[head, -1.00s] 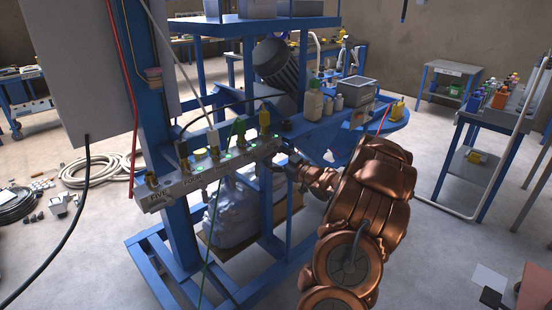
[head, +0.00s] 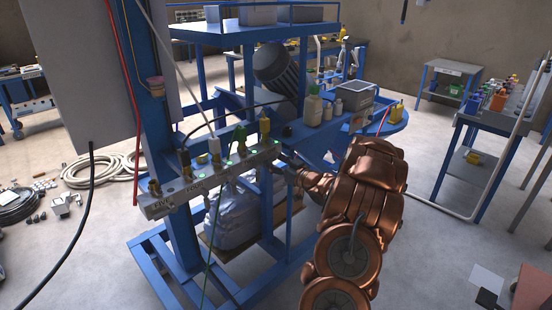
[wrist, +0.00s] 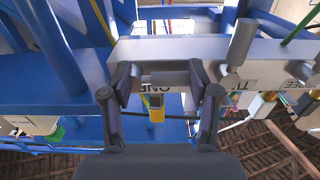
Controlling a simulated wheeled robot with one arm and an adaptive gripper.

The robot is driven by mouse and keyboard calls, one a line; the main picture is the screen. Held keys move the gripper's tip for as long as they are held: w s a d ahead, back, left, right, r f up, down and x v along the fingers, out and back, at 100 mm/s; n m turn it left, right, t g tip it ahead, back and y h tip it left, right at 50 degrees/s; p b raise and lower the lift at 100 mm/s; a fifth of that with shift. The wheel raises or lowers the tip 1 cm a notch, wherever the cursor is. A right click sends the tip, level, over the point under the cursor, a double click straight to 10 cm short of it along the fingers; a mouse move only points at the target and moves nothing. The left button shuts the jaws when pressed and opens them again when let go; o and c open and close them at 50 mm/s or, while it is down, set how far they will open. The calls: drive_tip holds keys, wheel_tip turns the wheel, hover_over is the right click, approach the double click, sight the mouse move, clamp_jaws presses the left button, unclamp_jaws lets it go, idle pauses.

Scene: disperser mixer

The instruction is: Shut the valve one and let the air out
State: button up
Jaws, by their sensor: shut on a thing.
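A pale manifold bar (head: 205,181) runs across the blue frame, with fittings along its top and number labels on its front. My gripper (wrist: 165,82) is shut on the grey handle of valve one (wrist: 163,79), which lies crosswise between the fingertips. Valve two's grey handle (wrist: 240,45) stands just right of my fingers, apart from them. A yellow fitting (wrist: 156,103) shows beyond the gap. In the head view my gripper (head: 284,164) is at the bar's right end, where valve one is too small to make out.
The blue frame (head: 180,215) and its shelf of bottles (head: 315,108) crowd the manifold. A green cord (head: 208,255) hangs in front. A side table (head: 492,118) with several bottles stands right. Open floor (head: 430,260) lies at right front.

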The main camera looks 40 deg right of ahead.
drive_tip(key=shift+r, duration=0.15)
drive_tip(key=o, duration=1.2)
drive_tip(key=shift+c, duration=0.2)
drive_tip(key=s, duration=1.2)
drive_tip(key=shift+a, duration=0.15)
